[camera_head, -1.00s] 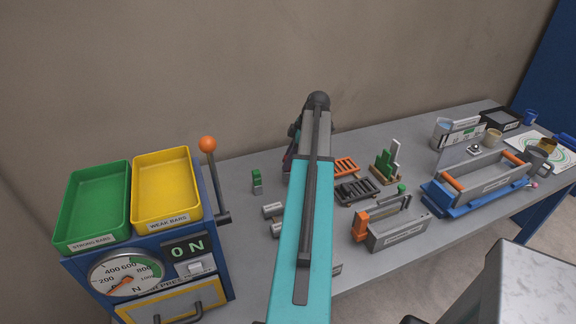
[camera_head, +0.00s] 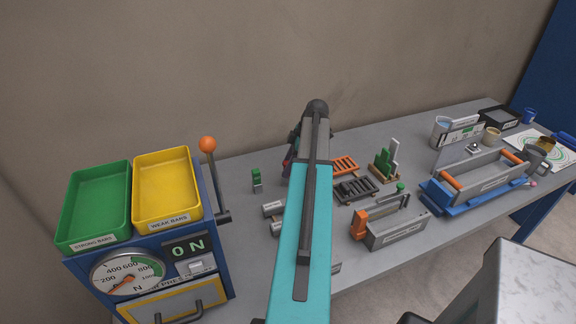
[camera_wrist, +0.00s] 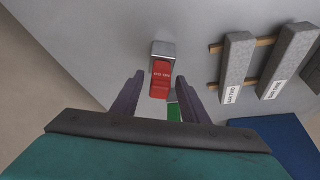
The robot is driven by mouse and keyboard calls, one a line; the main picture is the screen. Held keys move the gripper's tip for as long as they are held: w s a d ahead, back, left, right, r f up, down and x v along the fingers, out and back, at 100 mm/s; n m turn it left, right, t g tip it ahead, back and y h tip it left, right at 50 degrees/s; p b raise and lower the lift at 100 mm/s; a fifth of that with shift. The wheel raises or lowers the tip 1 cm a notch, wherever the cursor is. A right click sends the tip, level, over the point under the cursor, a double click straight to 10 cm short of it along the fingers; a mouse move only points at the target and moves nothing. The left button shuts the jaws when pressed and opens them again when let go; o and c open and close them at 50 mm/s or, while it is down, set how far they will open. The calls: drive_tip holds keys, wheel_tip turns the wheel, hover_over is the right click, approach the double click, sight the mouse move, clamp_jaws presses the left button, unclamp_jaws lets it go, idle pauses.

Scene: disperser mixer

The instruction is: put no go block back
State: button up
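The no go block (camera_wrist: 160,79) is red with white lettering and has a grey metal end. In the wrist view it lies between the two fingers of my gripper (camera_wrist: 159,84), with a narrow gap showing on each side. The fingers are open. A green block (camera_wrist: 174,112) shows just below the red one, partly hidden. In the head view a green-and-grey block (camera_head: 256,180) stands on the table left of my arm. My arm hides most of the gripper area there, with only a little red showing beside it.
Two grey bars (camera_wrist: 236,68) lie on wooden rails to the right in the wrist view. The blue press (camera_head: 150,265) with green (camera_head: 95,205) and yellow (camera_head: 167,188) trays stands at left. Orange (camera_head: 345,166) and black (camera_head: 355,189) racks and a wooden-based gauge stand (camera_head: 386,168) are right of my arm.

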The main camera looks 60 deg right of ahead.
drive_tip(key=shift+r, duration=0.2)
drive_tip(key=b+v, duration=0.3)
drive_tip(key=v, duration=0.8)
drive_tip(key=shift+r+b, duration=0.4)
drive_tip(key=shift+s+d+r, duration=0.1)
idle(0.7)
